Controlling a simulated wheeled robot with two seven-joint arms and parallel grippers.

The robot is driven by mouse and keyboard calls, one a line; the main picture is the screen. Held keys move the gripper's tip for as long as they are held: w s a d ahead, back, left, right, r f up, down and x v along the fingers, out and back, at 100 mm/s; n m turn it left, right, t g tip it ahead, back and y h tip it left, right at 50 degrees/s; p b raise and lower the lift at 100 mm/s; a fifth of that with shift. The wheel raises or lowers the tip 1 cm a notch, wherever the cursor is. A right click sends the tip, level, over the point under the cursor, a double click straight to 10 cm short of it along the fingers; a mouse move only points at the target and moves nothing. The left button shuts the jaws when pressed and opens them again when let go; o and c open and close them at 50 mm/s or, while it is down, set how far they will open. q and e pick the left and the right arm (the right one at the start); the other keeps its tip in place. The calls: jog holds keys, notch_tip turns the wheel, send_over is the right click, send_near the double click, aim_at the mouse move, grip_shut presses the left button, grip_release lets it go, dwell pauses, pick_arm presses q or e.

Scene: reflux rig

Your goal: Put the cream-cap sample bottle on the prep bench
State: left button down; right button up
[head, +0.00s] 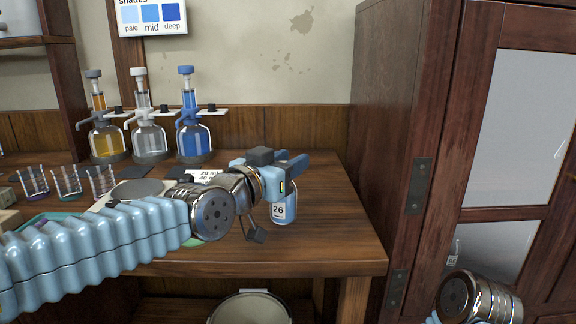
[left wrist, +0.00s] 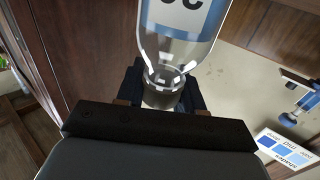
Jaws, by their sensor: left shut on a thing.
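My left gripper (head: 284,176) is shut on a clear sample bottle (head: 284,211) with a white label reading 26. The bottle hangs below the fingers over the right end of the prep bench (head: 335,235); I cannot tell whether its base touches the wood. In the left wrist view the fingers (left wrist: 162,92) grip the bottle's neck and cap end, and the clear body (left wrist: 180,48) extends away from them. The cap is shaded and mostly covered, so its colour is unclear. Part of my right arm shows at the lower right; its fingers are out of view.
Orange, clear and blue dispenser bottles (head: 193,138) stand at the bench's back. A tall wooden cabinet (head: 395,130) borders the right side. A bucket (head: 250,308) is below. The bench's right front is clear.

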pick_arm(q)
jog(key=c, duration=0.7)
grip_release()
jog(key=shift+f, duration=0.1)
jog(key=shift+r, duration=0.25)
jog(key=b+v, duration=0.3)
jog(key=v, duration=0.9)
jog(key=shift+f, duration=0.1)
